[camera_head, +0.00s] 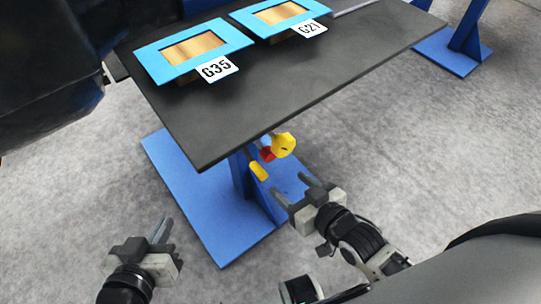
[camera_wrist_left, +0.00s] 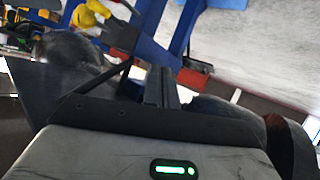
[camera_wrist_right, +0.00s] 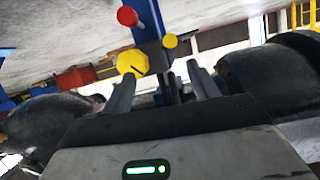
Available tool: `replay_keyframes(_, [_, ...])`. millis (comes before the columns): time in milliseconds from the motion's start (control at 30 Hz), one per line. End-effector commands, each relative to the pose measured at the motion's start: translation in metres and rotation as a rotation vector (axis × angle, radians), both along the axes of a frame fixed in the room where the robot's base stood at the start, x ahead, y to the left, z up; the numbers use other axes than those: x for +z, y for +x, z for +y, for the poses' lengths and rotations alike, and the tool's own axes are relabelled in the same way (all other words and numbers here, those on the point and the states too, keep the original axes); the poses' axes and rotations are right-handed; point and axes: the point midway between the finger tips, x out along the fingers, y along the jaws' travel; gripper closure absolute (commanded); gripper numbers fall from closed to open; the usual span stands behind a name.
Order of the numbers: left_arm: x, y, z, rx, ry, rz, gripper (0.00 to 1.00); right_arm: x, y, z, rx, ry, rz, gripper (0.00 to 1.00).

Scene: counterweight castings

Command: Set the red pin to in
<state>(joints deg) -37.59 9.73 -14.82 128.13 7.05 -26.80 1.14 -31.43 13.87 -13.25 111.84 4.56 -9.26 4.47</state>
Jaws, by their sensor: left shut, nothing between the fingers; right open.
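In the right wrist view the red pin (camera_wrist_right: 127,16) has a round red head on a stem by the blue post (camera_wrist_right: 148,20). I cannot tell how far in it sits. My right gripper (camera_head: 291,187) is open and empty, below and to the right of the pin, apart from it. My left gripper (camera_head: 164,230) is shut and empty, over the floor further left; its closed fingers show in the left wrist view (camera_wrist_left: 162,86).
The dark tabletop (camera_head: 270,95) overhangs the pin. Blue trays G35 (camera_head: 242,42) and G21 (camera_head: 318,8) stand on it. A yellow cylinder (camera_head: 258,171) sits just below the pin. The blue base plate (camera_head: 205,215) lies on the floor.

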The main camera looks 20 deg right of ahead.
Motion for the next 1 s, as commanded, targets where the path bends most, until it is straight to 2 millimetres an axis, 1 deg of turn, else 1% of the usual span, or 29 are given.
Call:
replay_keyframes(33, [-0.036, 0.003, -0.006, -0.014, -0.021, -0.025, 1.00, -0.050, 0.012, -0.007, 0.007, -0.001, -0.053, 0.40])
replay_keyframes(100, [-0.049, 0.005, -0.013, -0.033, -0.051, -0.053, 1.00, -0.077, 0.025, -0.015, 0.014, 0.009, -0.125, 0.40])
replay_keyframes(200, [-0.063, 0.008, -0.023, -0.058, -0.092, -0.088, 1.00, -0.107, 0.041, -0.029, 0.025, 0.022, -0.218, 0.40])
replay_keyframes(300, [-0.072, 0.008, -0.030, -0.077, -0.122, -0.114, 1.00, -0.127, 0.053, -0.040, 0.038, 0.032, -0.291, 0.40])
replay_keyframes(433, [-0.076, 0.007, -0.035, -0.094, -0.149, -0.133, 1.00, -0.139, 0.062, -0.049, 0.051, 0.043, -0.351, 0.40])
replay_keyframes(533, [-0.075, 0.007, -0.037, -0.098, -0.159, -0.141, 1.00, -0.140, 0.066, -0.052, 0.055, 0.046, -0.373, 0.40])
replay_keyframes(667, [-0.072, 0.008, -0.039, -0.099, -0.177, -0.147, 1.00, -0.138, 0.078, -0.049, 0.056, 0.048, -0.379, 0.40])
replay_keyframes(767, [-0.072, 0.008, -0.040, -0.099, -0.201, -0.152, 1.00, -0.138, 0.094, -0.042, 0.056, 0.050, -0.380, 0.40])
replay_keyframes(1000, [-0.069, 0.010, -0.044, -0.097, -0.287, -0.168, 1.00, -0.139, 0.143, -0.024, 0.056, 0.050, -0.380, 0.40])
